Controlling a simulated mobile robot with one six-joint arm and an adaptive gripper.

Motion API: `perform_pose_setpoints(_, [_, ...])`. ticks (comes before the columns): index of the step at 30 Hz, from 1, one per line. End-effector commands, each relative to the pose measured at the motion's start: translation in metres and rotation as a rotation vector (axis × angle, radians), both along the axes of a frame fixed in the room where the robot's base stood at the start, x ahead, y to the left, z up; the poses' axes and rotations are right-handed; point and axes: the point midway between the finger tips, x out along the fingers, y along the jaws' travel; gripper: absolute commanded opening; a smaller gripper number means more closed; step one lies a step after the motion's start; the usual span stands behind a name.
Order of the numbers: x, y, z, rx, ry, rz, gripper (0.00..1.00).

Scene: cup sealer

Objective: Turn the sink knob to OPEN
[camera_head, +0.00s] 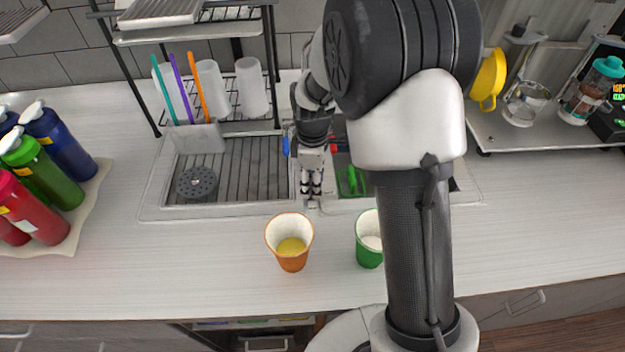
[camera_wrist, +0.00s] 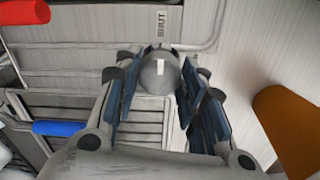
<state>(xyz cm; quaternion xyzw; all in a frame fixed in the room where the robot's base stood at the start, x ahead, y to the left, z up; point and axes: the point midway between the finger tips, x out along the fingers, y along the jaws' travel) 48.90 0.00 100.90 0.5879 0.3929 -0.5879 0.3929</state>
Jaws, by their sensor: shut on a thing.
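The sink knob (camera_wrist: 160,72) is a round grey knob with a small white mark. In the wrist view it sits between the far ends of my gripper's blue-padded fingers. A label (camera_wrist: 162,24) on the counter beyond it appears to read SHUT. My gripper (camera_head: 311,190) points down at the front rim of the sink (camera_head: 235,165) in the head view, shut on the knob. There the knob (camera_head: 311,205) is a small shape just below the fingertips. No OPEN label is readable.
An orange cup (camera_head: 290,245) with yellow contents and a green cup (camera_head: 368,245) stand on the counter in front of the sink. Red (camera_wrist: 22,12) and blue (camera_wrist: 60,128) handles lie near my gripper. Bottles (camera_head: 45,170) stand at left. My arm hides part of the right basin.

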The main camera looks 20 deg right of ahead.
Motion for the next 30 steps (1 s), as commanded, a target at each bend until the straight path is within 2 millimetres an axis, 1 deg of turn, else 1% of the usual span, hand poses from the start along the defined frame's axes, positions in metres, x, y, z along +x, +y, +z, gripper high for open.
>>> perform_pose_setpoints(8, [0.0,0.0,0.0004,0.0,0.0,-0.017,0.13])
perform_pose_setpoints(14, [-0.0003,0.0,0.0007,0.0,0.001,-0.095,0.13])
perform_pose_setpoints(20, [-0.0002,0.0,0.0012,0.0,0.001,-0.243,0.13])
perform_pose_setpoints(30, [-0.0002,0.0001,0.0013,0.0,0.001,-0.565,0.13])
